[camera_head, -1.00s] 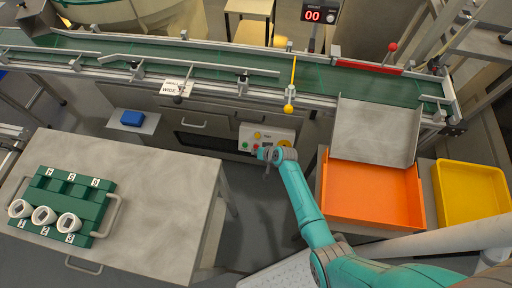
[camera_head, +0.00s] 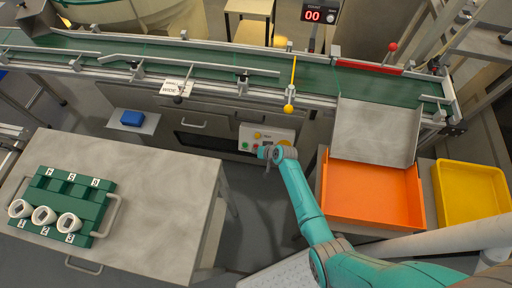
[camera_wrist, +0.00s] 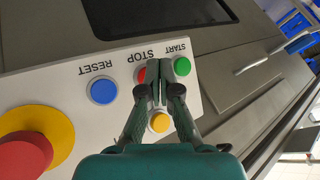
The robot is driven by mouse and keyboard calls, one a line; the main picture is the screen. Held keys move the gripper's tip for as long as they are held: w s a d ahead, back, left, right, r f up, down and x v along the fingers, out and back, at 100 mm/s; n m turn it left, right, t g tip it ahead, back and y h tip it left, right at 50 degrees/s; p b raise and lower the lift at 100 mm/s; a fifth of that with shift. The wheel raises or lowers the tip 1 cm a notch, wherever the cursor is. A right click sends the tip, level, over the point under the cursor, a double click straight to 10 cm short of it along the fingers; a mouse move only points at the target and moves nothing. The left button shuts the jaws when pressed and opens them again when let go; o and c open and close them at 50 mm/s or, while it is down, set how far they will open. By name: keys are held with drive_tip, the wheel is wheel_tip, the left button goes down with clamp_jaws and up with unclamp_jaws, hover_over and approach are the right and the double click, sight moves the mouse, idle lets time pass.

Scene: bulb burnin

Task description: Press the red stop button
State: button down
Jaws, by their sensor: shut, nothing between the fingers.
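The red stop button (camera_wrist: 141,75) sits on a pale control panel (camera_wrist: 80,114), under the word STOP. In the wrist view my gripper (camera_wrist: 158,65) is shut and empty, with its fingertips over the panel beside the red button, between it and the green button. I cannot tell whether the tips touch the panel.
Near the stop button are a green start button (camera_wrist: 183,66), a blue reset button (camera_wrist: 103,90), a yellow button (camera_wrist: 160,122) and a large red mushroom knob (camera_wrist: 22,155) on a yellow base. An orange tray (camera_head: 370,212) lies right of my arm. A table (camera_head: 165,190) stands left.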

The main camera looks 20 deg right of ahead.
drive_tip(key=shift+w+d+f, duration=0.15)
drive_tip(key=shift+w+d, duration=0.05)
drive_tip(key=shift+w, duration=0.05)
idle(0.7)
idle(0.3)
drive_tip(key=shift+s+a+r, duration=0.4)
drive_tip(key=shift+s, duration=0.15)
drive_tip(key=shift+s+a+r, duration=0.6)
drive_tip(key=shift+s+r, duration=0.05)
drive_tip(key=shift+s, duration=0.25)
drive_tip(key=shift+s+a+r, duration=0.6)
drive_tip(key=shift+s, duration=0.3)
drive_tip(key=shift+s, duration=0.1)
